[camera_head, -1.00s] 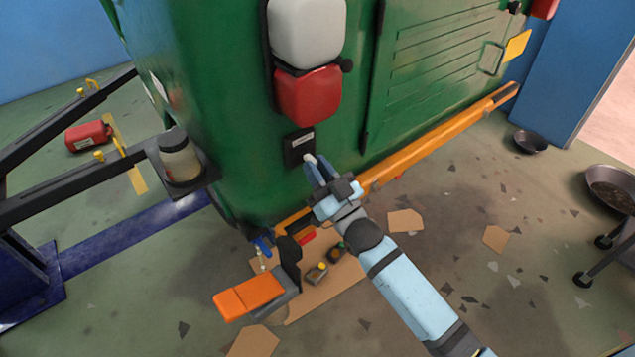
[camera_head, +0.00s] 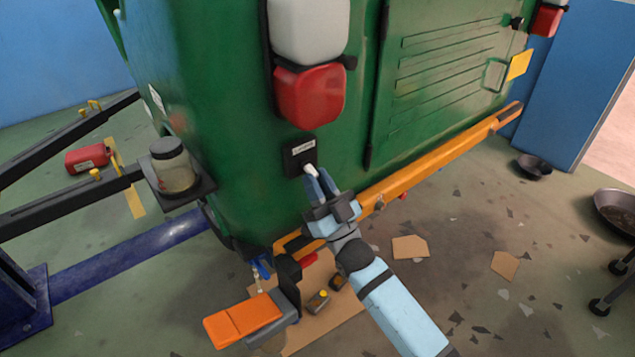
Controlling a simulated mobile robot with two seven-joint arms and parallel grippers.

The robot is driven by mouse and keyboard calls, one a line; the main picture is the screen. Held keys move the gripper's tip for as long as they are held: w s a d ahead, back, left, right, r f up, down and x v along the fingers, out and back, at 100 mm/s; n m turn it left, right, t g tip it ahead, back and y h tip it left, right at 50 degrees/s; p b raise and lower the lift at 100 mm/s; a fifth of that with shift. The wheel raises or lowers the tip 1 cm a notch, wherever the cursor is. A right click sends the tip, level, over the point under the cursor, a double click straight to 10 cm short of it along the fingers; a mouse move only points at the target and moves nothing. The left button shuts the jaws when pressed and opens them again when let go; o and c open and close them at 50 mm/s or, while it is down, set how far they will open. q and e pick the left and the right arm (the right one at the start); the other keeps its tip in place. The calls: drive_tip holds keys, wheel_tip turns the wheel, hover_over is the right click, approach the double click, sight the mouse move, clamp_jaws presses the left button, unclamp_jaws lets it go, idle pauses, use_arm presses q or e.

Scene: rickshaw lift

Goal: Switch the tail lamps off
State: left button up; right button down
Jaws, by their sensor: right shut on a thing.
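A small black switch plate (camera_head: 296,160) with a pale label sits on the green rickshaw body below the left tail lamp. A short white switch lever (camera_head: 310,170) sticks out of its lower right. My right gripper (camera_head: 317,178) is shut on the lever, and its fingers cover part of it. The left tail lamp (camera_head: 310,97) is red under a white lens (camera_head: 308,30). The right tail lamp (camera_head: 547,20) is partly in view at the upper right. I cannot tell clearly whether either lamp is lit. My left gripper is not in view.
An orange bumper bar (camera_head: 430,163) runs below the body, close to my right arm. A lift arm (camera_head: 70,198) with a jar (camera_head: 172,165) stands at left. An orange-topped stand (camera_head: 243,320) is below. Pans (camera_head: 534,167) and cardboard scraps lie on the floor at right.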

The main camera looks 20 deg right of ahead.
drive_tip(key=c, duration=1.1)
unclamp_jaws()
drive_tip(key=b+v, duration=0.1)
drive_tip(key=v, duration=1.2)
drive_tip(key=shift+s+d+f, duration=0.1)
drive_tip(key=shift+s+f, duration=0.15)
drive_tip(key=shift+s, duration=0.05)
drive_tip(key=s+a+f+m+g+h, duration=0.1)
drive_tip(key=s+f+g+h, duration=0.2)
drive_tip(key=s+f+g, duration=0.5)
drive_tip(key=s+a+f+g+h, duration=0.1)
drive_tip(key=s+f+g+h, duration=0.2)
drive_tip(key=s+f+g, duration=0.5)
drive_tip(key=shift+t, duration=0.8)
drive_tip(key=r+p, duration=0.4)
drive_tip(key=p, duration=0.3)
drive_tip(key=d+r+p, duration=0.1)
drive_tip(key=r+p, duration=0.3)
drive_tip(key=p, duration=0.2)
drive_tip(key=r+p, duration=0.5)
drive_tip(key=p, duration=0.2)
drive_tip(key=shift+w+d+p, duration=0.35)
